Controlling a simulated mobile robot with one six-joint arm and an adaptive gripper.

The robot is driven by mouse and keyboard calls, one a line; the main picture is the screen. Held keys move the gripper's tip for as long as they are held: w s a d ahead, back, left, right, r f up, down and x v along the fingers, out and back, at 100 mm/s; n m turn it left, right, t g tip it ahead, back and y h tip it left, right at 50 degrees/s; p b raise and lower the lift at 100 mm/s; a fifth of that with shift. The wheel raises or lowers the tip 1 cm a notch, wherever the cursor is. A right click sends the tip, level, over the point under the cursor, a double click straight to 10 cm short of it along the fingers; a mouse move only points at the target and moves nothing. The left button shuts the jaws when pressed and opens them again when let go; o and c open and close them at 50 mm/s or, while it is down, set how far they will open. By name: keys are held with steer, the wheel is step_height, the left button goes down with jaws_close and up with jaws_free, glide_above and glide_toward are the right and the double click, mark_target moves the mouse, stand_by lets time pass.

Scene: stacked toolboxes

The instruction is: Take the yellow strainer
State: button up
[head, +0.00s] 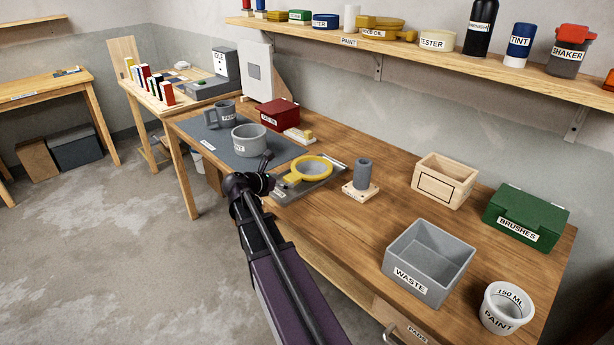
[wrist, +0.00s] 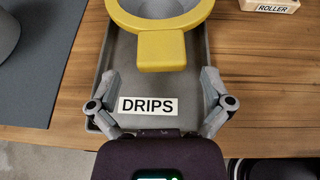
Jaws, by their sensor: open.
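The yellow strainer (head: 292,178) lies on a grey tray (head: 318,188) on the wooden workbench. In the wrist view its handle (wrist: 162,50) points toward my gripper, and its ring is cut off at the top. The tray is labelled DRIPS (wrist: 148,106). My gripper (head: 266,170) is at the tray's near end. In the wrist view my gripper (wrist: 159,76) is open, its two fingers on either side of the tray's near end, with the handle centred just beyond the fingertips. Nothing is between the fingers that I can see gripped.
A grey mat (head: 214,140) with a pot (head: 249,141) and mug lies left of the tray. A red box (head: 279,114) stands behind. A grey waste bin (head: 428,262) stands right.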

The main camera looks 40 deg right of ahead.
mark_target(295, 179)
steer(key=shift+w+d+f, duration=0.1)
steer(key=shift+d+f, duration=0.1)
steer(key=shift+d, duration=0.3)
steer(key=shift+b+x, duration=1.05)
steer(key=shift+x, duration=1.55)
steer(key=c, duration=1.1)
